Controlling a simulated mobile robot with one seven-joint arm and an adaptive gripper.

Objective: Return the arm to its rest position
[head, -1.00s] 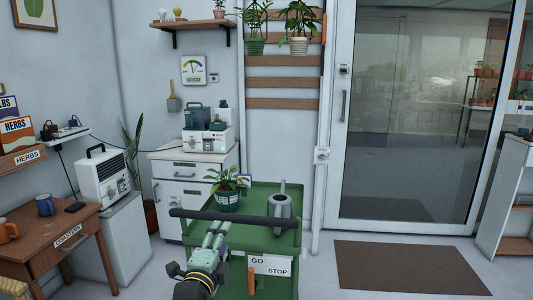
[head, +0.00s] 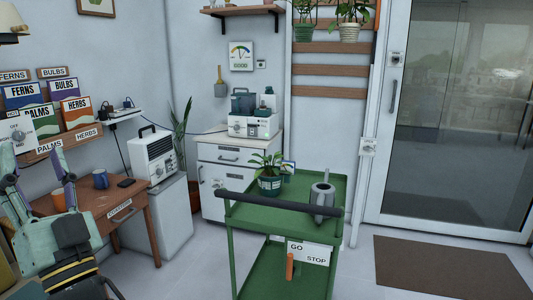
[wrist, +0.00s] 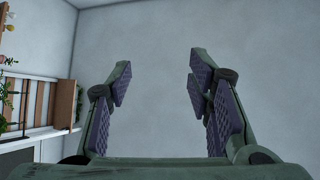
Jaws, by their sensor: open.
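My gripper (head: 33,160) is at the lower left of the head view, in front of the wooden table and the packet shelf. It points upward, with its fingers apart and nothing between them. In the wrist view my gripper (wrist: 158,80) shows both purple-padded fingers spread wide against a bare pale wall. My arm is folded up close to the camera, and its lower part is cut off by the picture's edge.
A green cart (head: 283,213) stands in the middle with a potted plant (head: 269,183) and a grey watering can (head: 322,196) on top. The wooden table (head: 130,212) holds mugs. Packets (head: 76,116) fill the shelf behind my gripper. Floor before the glass door is clear, apart from a mat (head: 440,268).

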